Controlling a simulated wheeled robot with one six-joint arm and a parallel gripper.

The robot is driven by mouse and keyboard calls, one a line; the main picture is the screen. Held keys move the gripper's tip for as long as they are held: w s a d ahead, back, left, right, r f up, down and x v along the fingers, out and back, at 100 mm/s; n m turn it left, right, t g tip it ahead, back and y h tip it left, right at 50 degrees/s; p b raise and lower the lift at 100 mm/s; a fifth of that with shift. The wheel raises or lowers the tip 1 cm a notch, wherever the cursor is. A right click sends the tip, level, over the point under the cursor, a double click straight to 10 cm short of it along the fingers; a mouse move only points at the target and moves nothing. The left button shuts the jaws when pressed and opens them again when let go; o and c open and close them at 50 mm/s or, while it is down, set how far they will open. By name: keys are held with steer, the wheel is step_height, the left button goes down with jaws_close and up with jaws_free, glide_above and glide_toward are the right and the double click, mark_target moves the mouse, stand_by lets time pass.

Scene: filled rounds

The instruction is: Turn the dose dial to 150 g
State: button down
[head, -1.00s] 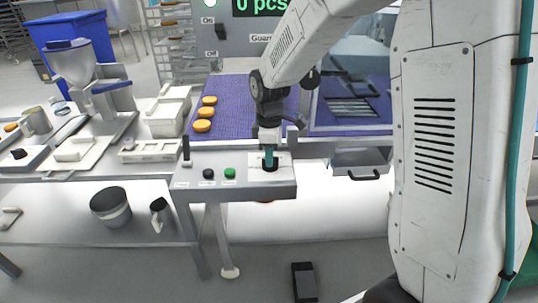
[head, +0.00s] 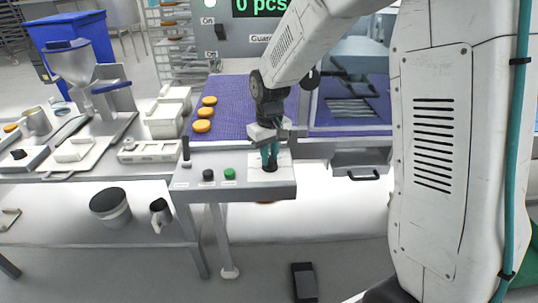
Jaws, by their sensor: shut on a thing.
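The dose dial (head: 270,168) is a small dark knob on a white plate at the right end of the grey control panel (head: 215,191). My gripper (head: 269,160) points down at it from above, with its teal fingers shut on the dial. The fingers cover most of the knob, so its pointer and the scale marks are not readable.
A black button (head: 208,175), a green button (head: 229,173) and an upright black lever (head: 186,149) are left of the dial. Behind, a purple belt (head: 232,95) carries several orange rounds (head: 203,113). A display (head: 260,6) reads "0 pcs".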

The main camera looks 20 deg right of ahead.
steer(key=m, duration=1.1)
steer(key=shift+d+r+m, duration=0.1)
steer(key=shift+m, duration=0.3)
steer(key=m, duration=1.2)
steer(key=c, duration=1.3)
jaws_free()
steer(key=shift+s, duration=0.1)
